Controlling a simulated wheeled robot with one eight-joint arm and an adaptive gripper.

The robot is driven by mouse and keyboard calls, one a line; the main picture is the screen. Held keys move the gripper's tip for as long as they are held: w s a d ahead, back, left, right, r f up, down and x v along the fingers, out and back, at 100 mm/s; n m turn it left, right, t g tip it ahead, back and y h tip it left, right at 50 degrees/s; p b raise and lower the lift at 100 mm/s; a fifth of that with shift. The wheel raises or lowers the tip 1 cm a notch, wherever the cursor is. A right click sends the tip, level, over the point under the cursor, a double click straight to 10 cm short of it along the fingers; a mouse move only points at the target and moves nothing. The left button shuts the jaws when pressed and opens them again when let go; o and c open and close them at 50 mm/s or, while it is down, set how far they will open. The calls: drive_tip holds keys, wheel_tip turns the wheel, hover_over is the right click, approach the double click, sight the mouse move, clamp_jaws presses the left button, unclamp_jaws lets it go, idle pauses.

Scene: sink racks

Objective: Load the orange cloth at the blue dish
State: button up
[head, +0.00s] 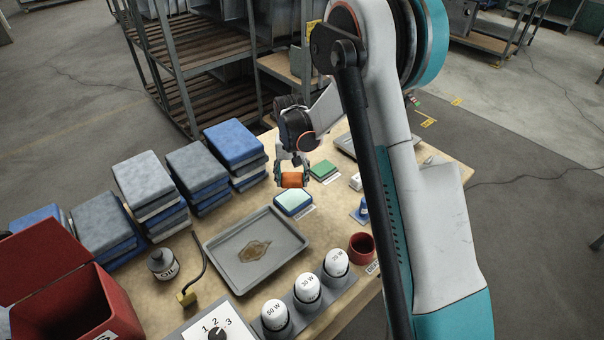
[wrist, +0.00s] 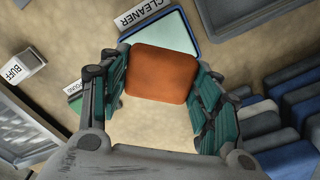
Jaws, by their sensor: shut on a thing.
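The orange cloth (head: 292,180) is a small folded pad. My gripper (head: 292,175) is shut on it and holds it above the table. In the wrist view the cloth (wrist: 161,73) sits between the two teal-padded fingers. The blue dish (head: 293,203) has a pale mint inside and lies on the table just below the cloth in the head view. In the wrist view the dish (wrist: 168,38) shows beyond the cloth, next to a label reading CLEANER, and the cloth hides part of it.
A green pad (head: 323,170) lies right of the cloth. A grey tray (head: 222,262) with a brown puddle is in front. Stacks of blue and grey cloths (head: 197,168) line the left. A red cup (head: 361,247) and several white bulbs (head: 307,288) stand near the front.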

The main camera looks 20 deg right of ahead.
sight(293, 197)
drive_tip(key=shift+f+b, duration=1.55)
drive_tip(key=shift+f, duration=1.35)
drive_tip(key=shift+s+f+b, duration=0.1)
drive_tip(key=shift+f+b, duration=0.4)
drive_tip(key=shift+f, duration=0.05)
drive_tip(key=shift+r, duration=0.15)
idle(0.3)
drive_tip(key=shift+r+p, duration=1.9)
drive_tip(key=shift+r, duration=1.5)
